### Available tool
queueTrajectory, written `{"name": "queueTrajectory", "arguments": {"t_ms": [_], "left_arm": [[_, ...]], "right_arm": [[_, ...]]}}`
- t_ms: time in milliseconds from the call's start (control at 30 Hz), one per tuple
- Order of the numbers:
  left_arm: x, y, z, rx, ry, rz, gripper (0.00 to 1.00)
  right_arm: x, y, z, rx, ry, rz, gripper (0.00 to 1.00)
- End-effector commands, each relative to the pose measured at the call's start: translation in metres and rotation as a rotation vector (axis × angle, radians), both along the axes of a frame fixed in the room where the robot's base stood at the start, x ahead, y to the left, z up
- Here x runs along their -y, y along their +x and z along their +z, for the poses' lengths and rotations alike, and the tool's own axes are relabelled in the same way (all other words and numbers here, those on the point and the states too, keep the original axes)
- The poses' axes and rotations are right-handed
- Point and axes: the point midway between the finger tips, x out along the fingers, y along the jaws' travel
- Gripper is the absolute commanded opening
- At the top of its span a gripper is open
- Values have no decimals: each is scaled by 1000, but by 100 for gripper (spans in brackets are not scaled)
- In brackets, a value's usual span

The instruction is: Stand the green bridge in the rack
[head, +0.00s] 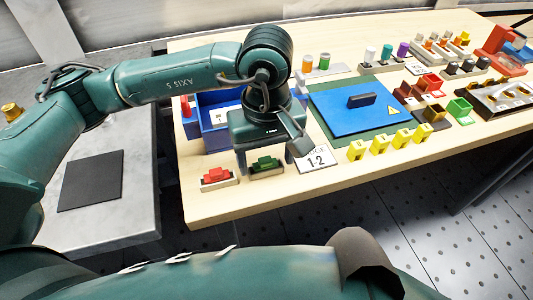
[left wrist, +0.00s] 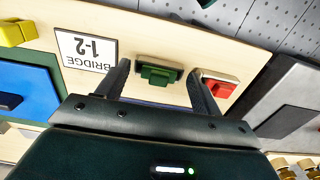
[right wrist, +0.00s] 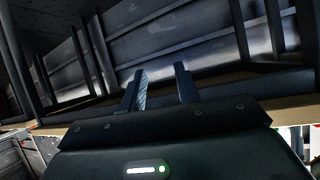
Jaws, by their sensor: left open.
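A stepped green block, apparently the green bridge (head: 266,163), sits on a pale base near the table's front edge. It also shows in the left wrist view (left wrist: 158,75). My left gripper (head: 265,154) is open above it, pointing down, with one finger to each side. I cannot tell whether the fingers touch it. My right gripper (right wrist: 160,72) shows only in its wrist view, open and empty, away from the bridge. I cannot tell for sure which holder is the rack; a dark stand with metal slots (head: 497,97) is at the right.
A similar red block (head: 215,175) sits on its own base just left. A "BRIDGE 1-2" card (head: 314,159) lies to the right. Beyond are a blue panel (head: 338,116), a blue bin (head: 214,138), several yellow pieces (head: 379,144) and a small green bracket (head: 459,109).

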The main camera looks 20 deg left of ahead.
Motion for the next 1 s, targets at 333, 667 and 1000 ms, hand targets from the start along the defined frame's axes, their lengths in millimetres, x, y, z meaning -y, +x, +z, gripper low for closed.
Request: {"name": "queueTrajectory", "arguments": {"t_ms": [333,667,1000], "left_arm": [[0,0,0,0,0,0,66],[0,1,79,6,-2,-1,66],[0,0,128,2,-1,0,66]], "right_arm": [[-2,-5,29,20,103,-34,32],[-2,-1,35,33,116,-39,32],[-2,0,35,29,115,-38,32]]}}
